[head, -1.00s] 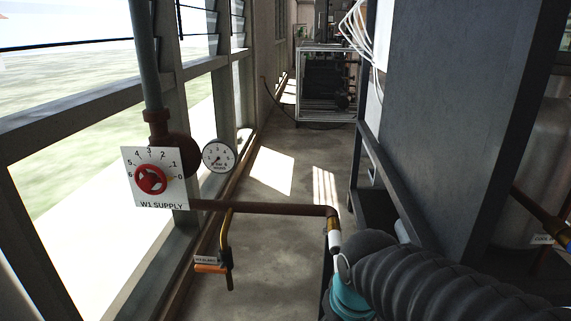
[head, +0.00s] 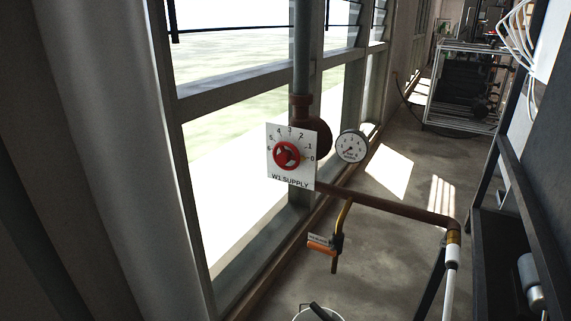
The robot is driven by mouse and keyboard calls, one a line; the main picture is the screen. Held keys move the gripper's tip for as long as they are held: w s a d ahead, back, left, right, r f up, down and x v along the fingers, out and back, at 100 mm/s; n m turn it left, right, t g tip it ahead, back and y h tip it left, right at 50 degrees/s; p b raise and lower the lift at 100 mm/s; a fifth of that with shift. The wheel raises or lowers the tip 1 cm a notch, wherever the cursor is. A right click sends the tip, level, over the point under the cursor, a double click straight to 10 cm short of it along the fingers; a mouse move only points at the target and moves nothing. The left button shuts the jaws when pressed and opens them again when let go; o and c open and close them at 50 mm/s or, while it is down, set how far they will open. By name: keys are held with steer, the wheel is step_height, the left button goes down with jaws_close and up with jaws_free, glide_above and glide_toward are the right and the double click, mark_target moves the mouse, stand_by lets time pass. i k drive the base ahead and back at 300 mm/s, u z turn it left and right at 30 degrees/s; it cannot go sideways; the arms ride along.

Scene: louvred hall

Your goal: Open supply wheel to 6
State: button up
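The red supply wheel (head: 287,155) sits on a white plate (head: 295,177) marked "W1 SUPPLY" with a dial numbered 0 to 6. A yellow pointer mark shows beside the wheel at the right, near the 0. The plate is fixed in front of a dark red valve body on a vertical pipe by the window. A round gauge (head: 351,146) is on the right of the valve; its needle reading is too small to tell. My gripper is not in view.
A rusty pipe (head: 390,207) runs right from the valve. An orange-handled tap (head: 321,246) hangs below it. A white round container (head: 317,313) shows at the bottom edge. A dark cabinet stands at the right. The concrete floor between is partly clear.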

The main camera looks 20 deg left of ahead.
mark_target(283, 158)
steer(key=z, duration=0.15)
steer(key=k, duration=0.25)
steer(key=u, duration=1)
steer(key=i, duration=1.05)
steer(key=u, duration=0.5)
